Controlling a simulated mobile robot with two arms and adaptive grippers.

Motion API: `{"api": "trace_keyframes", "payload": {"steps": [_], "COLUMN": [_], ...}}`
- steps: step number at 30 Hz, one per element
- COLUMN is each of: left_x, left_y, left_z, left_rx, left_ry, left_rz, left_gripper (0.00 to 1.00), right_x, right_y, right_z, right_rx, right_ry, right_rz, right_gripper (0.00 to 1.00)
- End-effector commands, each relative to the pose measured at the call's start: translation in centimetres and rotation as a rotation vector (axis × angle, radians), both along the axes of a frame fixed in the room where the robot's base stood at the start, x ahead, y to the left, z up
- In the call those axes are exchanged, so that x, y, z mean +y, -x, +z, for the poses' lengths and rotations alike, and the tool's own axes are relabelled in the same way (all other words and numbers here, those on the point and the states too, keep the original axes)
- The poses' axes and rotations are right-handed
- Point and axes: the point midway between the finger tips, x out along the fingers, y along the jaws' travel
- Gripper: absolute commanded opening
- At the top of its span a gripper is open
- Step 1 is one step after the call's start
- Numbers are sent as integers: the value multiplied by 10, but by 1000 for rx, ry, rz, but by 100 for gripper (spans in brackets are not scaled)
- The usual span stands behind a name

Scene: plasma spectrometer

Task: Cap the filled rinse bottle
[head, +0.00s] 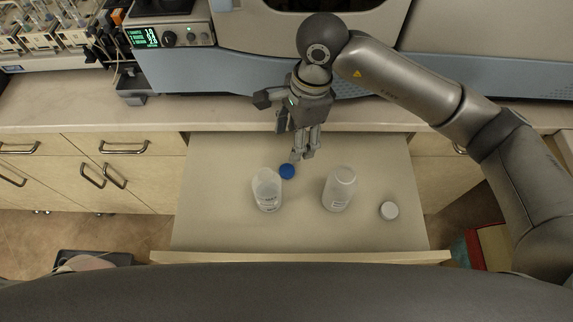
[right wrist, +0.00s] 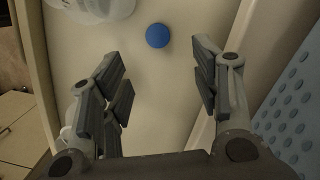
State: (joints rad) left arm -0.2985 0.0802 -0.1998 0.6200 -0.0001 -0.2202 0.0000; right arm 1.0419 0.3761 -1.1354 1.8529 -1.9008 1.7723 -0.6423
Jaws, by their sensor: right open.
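A blue cap (head: 287,171) lies flat on the pull-out shelf, and it also shows in the right wrist view (right wrist: 158,36). A translucent bottle (head: 267,192) stands just left of and nearer than the cap. I cannot tell which bottle is the filled one. My right gripper (head: 303,155) points down at the shelf by the blue cap. In the right wrist view its fingers (right wrist: 160,72) are apart and empty, with the cap beyond their tips. My left gripper is out of view.
The pull-out shelf (head: 225,222) has free room at its left and front, and a raised front edge. The counter (head: 60,115) and the spectrometer's blue-grey front (head: 235,72) stand behind it. Drawers with handles (head: 123,147) are at the left.

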Motion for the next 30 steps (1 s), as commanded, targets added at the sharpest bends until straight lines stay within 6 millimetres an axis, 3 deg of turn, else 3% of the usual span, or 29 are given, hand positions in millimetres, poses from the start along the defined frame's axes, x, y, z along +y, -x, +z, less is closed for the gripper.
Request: {"api": "trace_keyframes", "payload": {"steps": [11,21,30], "left_x": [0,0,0], "left_y": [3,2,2], "left_z": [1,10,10], "left_rx": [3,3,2], "left_ry": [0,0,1], "left_rz": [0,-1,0], "left_gripper": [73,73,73], "right_x": [-1,6,7], "right_y": [-1,3,3], "right_z": [-2,-48,-56], "right_rx": [-5,-1,-6], "right_ry": [7,6,6], "right_rz": [1,0,2], "right_gripper": [57,57,57]}}
